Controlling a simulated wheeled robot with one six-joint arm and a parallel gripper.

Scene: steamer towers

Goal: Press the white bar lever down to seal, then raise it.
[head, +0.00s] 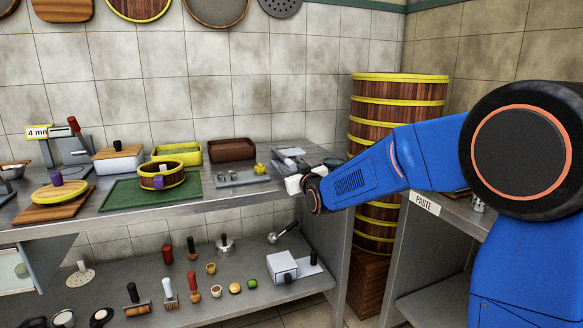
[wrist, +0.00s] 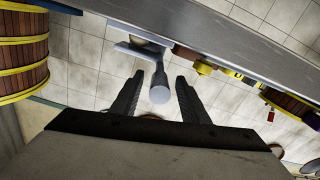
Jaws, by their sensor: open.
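A pale grey-white device (head: 290,152) stands at the right end of the upper counter, partly hidden by my gripper. In the wrist view, a grey-white bar with a rounded end (wrist: 159,94) appears between my fingers, with a flat pale plate (wrist: 135,50) at its far end. I take this bar to be the lever; its exact angle is unclear. My gripper (wrist: 159,76) is open, with one dark finger on each side of the bar. No contact is visible. In the head view, my gripper (head: 292,184) is at the counter's right front edge, its fingers hard to make out.
A small yellow object (head: 260,169) and a brown box (head: 231,150) are left of the device. A tall wooden steamer tower (head: 398,92) stands behind my arm. Below, a shelf (head: 215,308) holds several tools and a white box (head: 282,265). A counter marked PASTE (head: 425,204) is at right.

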